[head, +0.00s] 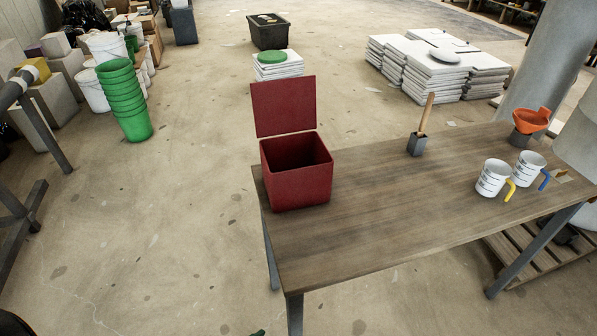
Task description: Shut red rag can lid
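The red rag can (297,185) is a square box standing upright at the left end of the wooden table. Its red lid (284,106) stands open, raised nearly upright at the can's back edge. The dark inside of the can shows from above, and I see nothing in it. Neither of my grippers shows in the head view.
The wooden table (390,213) is clear around its middle. A wooden-handled tool in a grey holder (417,145), a white mug with a yellow handle (492,178), one with a blue handle (529,169) and an orange funnel (531,120) stand farther right.

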